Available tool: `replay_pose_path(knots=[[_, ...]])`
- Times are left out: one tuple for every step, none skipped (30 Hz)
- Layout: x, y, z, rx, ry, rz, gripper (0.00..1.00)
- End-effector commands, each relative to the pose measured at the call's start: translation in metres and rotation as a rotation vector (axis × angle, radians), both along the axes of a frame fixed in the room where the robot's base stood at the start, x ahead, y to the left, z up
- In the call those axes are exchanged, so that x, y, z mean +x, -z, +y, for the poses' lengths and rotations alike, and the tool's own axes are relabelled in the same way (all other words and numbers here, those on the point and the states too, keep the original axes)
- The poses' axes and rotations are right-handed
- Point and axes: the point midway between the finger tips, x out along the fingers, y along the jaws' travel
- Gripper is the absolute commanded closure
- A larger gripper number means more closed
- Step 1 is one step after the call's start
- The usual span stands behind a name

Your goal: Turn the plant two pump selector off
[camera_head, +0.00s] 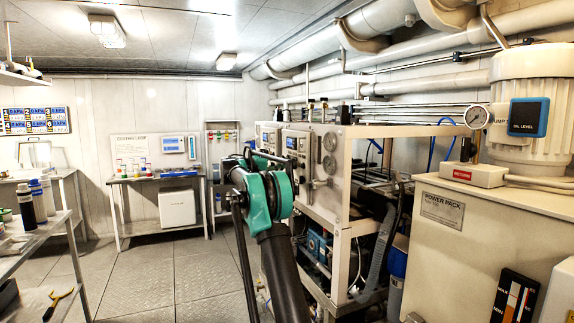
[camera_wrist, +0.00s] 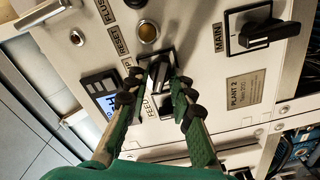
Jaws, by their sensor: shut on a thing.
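The black pump selector knob (camera_wrist: 158,70) sits on the light plant two panel (camera_wrist: 205,75) in the wrist view. A label reading FEED is beside it, partly covered. My gripper (camera_wrist: 158,80) has its green fingers with dark pads on either side of the knob, shut on it. The knob's pointer direction is partly hidden by the fingers, so I cannot tell its setting. In the head view the plant two panel (camera_head: 298,147) stands past my green and black arm, which hides the knob and fingertips.
A black MAIN switch (camera_wrist: 265,35) and a PLANT 2 plate (camera_wrist: 243,90) are to the right of the knob. An amber button (camera_wrist: 148,31) is above it, a small display (camera_wrist: 105,100) to the left.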

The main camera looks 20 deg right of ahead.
Motion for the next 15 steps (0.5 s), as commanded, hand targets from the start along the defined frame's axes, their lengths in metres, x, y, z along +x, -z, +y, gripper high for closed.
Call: replay_pose_path(knots=[[0.0004,0.0001,0.0005,0.000,-0.001,0.000,1.00],[0.0004,0.0001,0.0005,0.000,-0.001,0.000,1.00],[0.0004,0.0002,0.0005,0.000,-0.001,0.000,1.00],[0.0004,0.0002,0.0005,0.000,-0.001,0.000,1.00],[0.0004,0.0002,0.0005,0.000,-0.001,0.000,1.00],[0.0004,0.0002,0.0005,0.000,-0.001,0.000,0.75],[0.0004,0.0002,0.0004,0.000,-0.001,0.000,0.71],[0.0003,0.0002,0.0004,0.000,-0.001,0.000,0.69],[0.0003,0.0002,0.0004,0.000,-0.001,0.000,0.69],[0.0003,0.0002,0.0004,0.000,-0.001,0.000,0.69],[0.0003,0.0002,0.0003,0.000,-0.001,-0.001,0.69],[0.0002,0.0001,0.0003,0.000,-0.001,-0.001,0.69],[0.0002,0.0001,0.0002,0.000,0.000,-0.001,0.69],[0.0002,0.0001,0.0002,0.000,0.000,-0.001,0.69],[0.0002,0.0001,0.0003,0.000,0.000,-0.001,0.69]])
